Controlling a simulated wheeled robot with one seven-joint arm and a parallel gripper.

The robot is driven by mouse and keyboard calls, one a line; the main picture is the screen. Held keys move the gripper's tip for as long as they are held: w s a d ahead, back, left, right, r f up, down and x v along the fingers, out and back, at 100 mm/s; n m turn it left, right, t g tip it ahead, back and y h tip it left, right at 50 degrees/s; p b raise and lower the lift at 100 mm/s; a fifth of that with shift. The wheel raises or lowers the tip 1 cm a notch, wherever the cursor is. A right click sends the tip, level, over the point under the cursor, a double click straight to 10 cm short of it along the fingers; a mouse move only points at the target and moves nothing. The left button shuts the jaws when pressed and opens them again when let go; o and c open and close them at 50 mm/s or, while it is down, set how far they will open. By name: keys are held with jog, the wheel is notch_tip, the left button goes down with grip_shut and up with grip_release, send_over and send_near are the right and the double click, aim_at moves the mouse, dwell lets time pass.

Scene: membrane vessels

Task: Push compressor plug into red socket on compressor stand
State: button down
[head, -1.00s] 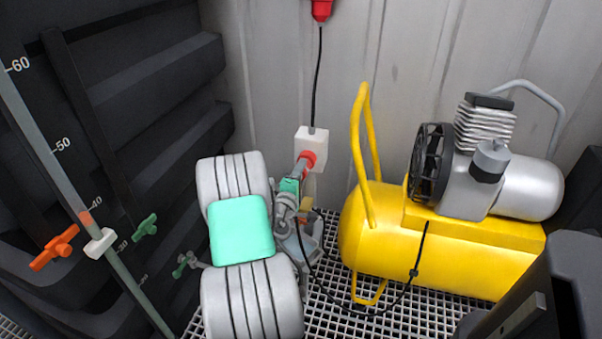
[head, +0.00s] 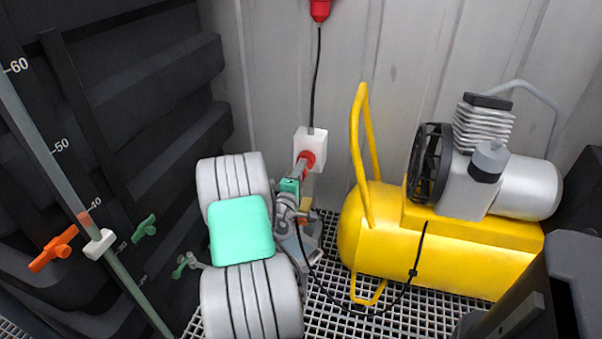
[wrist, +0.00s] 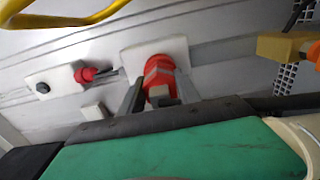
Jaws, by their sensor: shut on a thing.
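The red socket (head: 309,157) is on the front of a white box (head: 314,142) at the back wall, and a black cable rises from the box. In the wrist view the red socket (wrist: 158,66) is straight ahead on a white plate. My gripper (head: 301,170) is right in front of the socket. Its fingers (wrist: 158,98) are shut on the compressor plug, whose small reddish-grey end (wrist: 160,92) shows between them. The plug is lined up with the socket and appears to meet it. How deep it sits is hidden.
The yellow compressor (head: 440,240) stands on the grating to the right, its handle (head: 360,150) near my gripper. A black cable (head: 345,308) loops low between compressor and arm. Dark ribbed vessel walls (head: 150,110) with orange (head: 54,248) and green (head: 145,227) valves are at left.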

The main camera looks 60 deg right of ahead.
jog(key=shift+d, duration=0.2)
jog(key=c, duration=0.8)
grip_release()
